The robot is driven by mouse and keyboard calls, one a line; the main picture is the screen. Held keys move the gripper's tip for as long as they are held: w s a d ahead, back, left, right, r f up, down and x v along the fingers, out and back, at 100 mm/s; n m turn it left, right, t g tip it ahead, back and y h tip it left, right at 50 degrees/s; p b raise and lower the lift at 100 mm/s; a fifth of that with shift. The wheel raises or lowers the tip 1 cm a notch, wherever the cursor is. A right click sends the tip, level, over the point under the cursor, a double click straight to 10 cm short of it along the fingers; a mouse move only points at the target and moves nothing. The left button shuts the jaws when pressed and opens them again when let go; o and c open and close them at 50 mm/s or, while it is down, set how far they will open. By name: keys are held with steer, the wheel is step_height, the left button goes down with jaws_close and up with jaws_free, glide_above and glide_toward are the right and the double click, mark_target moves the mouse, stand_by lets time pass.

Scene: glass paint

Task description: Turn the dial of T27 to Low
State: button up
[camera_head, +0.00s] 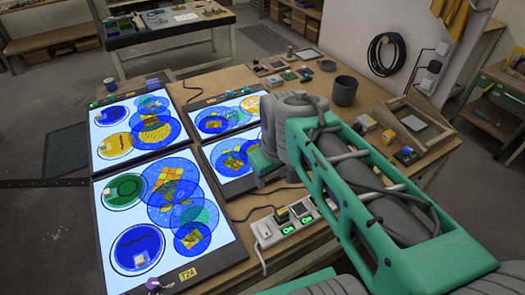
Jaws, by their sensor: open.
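Four lit light panels lie on the table: front left (117,260), back left (103,152), back right (212,108) and middle right (242,180). A yellow label on the front-left panel's front edge reads T24 (187,275). A purple dial (153,284) sits at that panel's front corner; its setting is too small to read. I cannot make out a T27 label or its dial. My green and grey arm crosses the right side, with its end over the middle-right panel's right edge and hiding part of it. My gripper's fingers do not show behind the arm.
Round blue, yellow and green glass pieces lie on the panels. A white power strip (290,220) with green lights and cables lies right of the panels. A dark cup (345,90), a wooden tray (415,125) and small blocks stand toward the back right.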

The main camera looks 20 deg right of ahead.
steer(key=w+d+f+n+g, duration=0.1)
steer(key=w+d+n, duration=0.2)
steer(key=w, duration=0.1)
steer(key=w+d+f+n+g, duration=0.1)
steer(key=w+d+n, duration=0.2)
steer(key=w, duration=0.2)
steer(key=w+d+f+n, duration=0.1)
steer(key=w+d+n, duration=0.2)
steer(key=w+n, duration=0.1)
steer(key=shift+w+d+f+g, duration=0.1)
steer(key=shift+w+g, duration=0.1)
steer(key=shift+w, duration=0.2)
steer(key=shift+w+d+f+g, duration=0.1)
steer(key=shift+w+g, duration=0.1)
steer(key=shift+w, duration=0.15)
steer(key=shift+w+f+p, duration=0.1)
steer(key=shift+f+p, duration=0.2)
steer(key=shift+f, duration=0.1)
step_height(320, 180, down, 7)
steer(key=shift+p, duration=0.5)
steer(key=shift+c, duration=0.5)
jaws_close()
